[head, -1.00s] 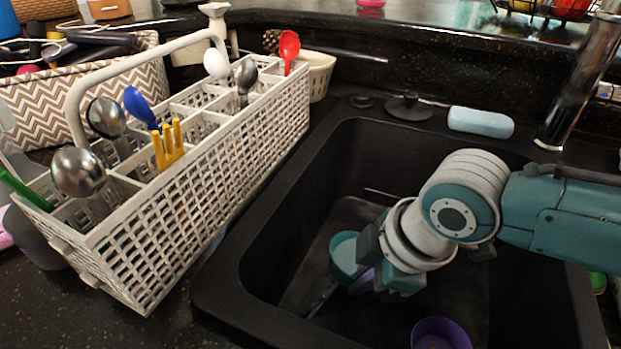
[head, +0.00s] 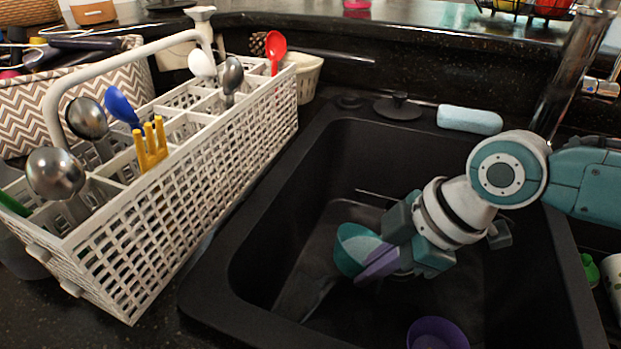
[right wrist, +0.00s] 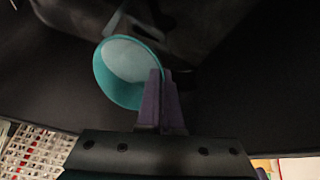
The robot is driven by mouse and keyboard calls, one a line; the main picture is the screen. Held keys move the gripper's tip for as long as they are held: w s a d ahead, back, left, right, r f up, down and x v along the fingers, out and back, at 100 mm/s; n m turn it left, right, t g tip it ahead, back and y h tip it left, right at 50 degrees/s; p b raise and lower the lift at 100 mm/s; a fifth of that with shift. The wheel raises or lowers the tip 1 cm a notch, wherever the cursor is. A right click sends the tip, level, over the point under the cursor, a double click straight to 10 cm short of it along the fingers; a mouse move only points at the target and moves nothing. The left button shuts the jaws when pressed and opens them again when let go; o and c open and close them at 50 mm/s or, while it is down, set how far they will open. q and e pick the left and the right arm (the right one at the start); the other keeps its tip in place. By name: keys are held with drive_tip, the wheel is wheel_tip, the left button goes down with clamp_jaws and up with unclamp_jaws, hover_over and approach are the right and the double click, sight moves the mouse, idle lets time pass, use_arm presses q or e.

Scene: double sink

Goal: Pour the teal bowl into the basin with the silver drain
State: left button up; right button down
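The teal bowl (head: 347,250) is inside the dark sink basin (head: 300,215), tilted on its side. A pale grey patch shows at its opening; I cannot tell whether that is its contents or its inside. My right gripper (head: 375,262) reaches down into the basin from the right. In the right wrist view, its purple fingers (right wrist: 158,98) are close together at the rim of the teal bowl (right wrist: 102,75), one finger inside and one outside, pinching its wall. No silver drain can be made out. My left gripper is out of view.
A purple cup or bowl (head: 437,335) sits low in the same basin, near the front. A white cutlery basket (head: 190,200) with several utensils stands left of the sink. A light-blue sponge (head: 469,120), a black stopper (head: 398,107) and the tap (head: 570,75) are behind it.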

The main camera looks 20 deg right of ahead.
idle(0.4)
drive_tip(key=shift+d+b, duration=0.4)
drive_tip(key=shift+b, duration=0.25)
drive_tip(key=shift+d+r+y+b, duration=0.2)
drive_tip(key=shift+d+y+b, duration=0.25)
drive_tip(key=shift+y+b, duration=0.2)
drive_tip(key=shift+d+r, duration=0.15)
drive_tip(key=shift+r, duration=0.05)
drive_tip(key=shift+b, duration=0.3)
drive_tip(key=shift+d+y+b, duration=0.25)
drive_tip(key=shift+y+b, duration=0.2)
drive_tip(key=shift+b, duration=0.3)
drive_tip(key=shift+d+r+y+b, duration=0.2)
drive_tip(key=shift+y+b, duration=0.2)
drive_tip(key=shift+b, duration=0.3)
drive_tip(key=shift+r+m, duration=0.1)
drive_tip(key=shift+m, duration=0.2)
drive_tip(key=shift+r, duration=0.1)
